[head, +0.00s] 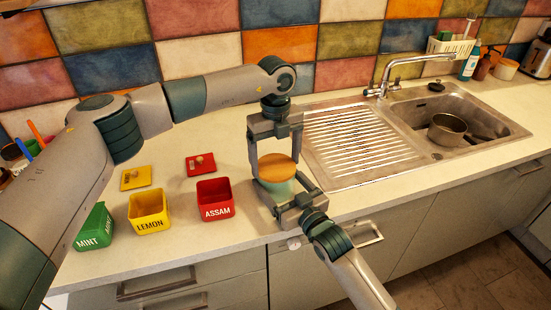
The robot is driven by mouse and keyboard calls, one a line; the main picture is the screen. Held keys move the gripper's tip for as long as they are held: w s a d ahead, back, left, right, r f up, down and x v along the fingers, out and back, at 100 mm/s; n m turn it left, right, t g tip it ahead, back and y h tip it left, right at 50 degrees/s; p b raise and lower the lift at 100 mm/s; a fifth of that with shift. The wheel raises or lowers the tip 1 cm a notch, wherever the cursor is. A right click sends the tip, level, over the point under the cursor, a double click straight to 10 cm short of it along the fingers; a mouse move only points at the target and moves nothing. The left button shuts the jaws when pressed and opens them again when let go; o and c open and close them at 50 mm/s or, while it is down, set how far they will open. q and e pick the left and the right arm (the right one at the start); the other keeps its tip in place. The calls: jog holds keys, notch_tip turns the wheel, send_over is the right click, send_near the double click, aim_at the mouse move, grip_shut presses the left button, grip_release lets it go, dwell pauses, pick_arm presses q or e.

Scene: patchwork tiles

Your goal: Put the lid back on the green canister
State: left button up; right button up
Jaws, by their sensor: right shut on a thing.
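A green MINT canister (95,230) stands at the far left of the counter, partly behind my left arm; I cannot see its top fully. A pale green jar body (277,188) with a round wooden lid (277,167) on top stands near the counter's front edge. My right gripper (284,192) reaches in from the front and is shut on the jar body. My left gripper (276,155) points down from above, its fingers wide apart on either side of the wooden lid. I cannot tell whether they touch it.
An open yellow LEMON canister (149,224) and an open red ASSAM canister (215,211) stand left of the jar. A yellow lid (136,178) and a red lid (201,164) lie behind them. A ribbed drainer (358,145) and a sink with a pot (447,130) are right.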

pick_arm(q)
jog(key=o, duration=0.4)
jog(key=shift+c, duration=0.2)
jog(key=shift+r, duration=0.1)
notch_tip(320, 180, up, 12)
dwell(0.4)
pick_arm(e)
jog(key=o, duration=1.5)
jog(key=shift+o, duration=0.2)
pick_arm(q)
jog(key=shift+f, duration=0.2)
pick_arm(e)
jog(key=shift+s+d, duration=0.1)
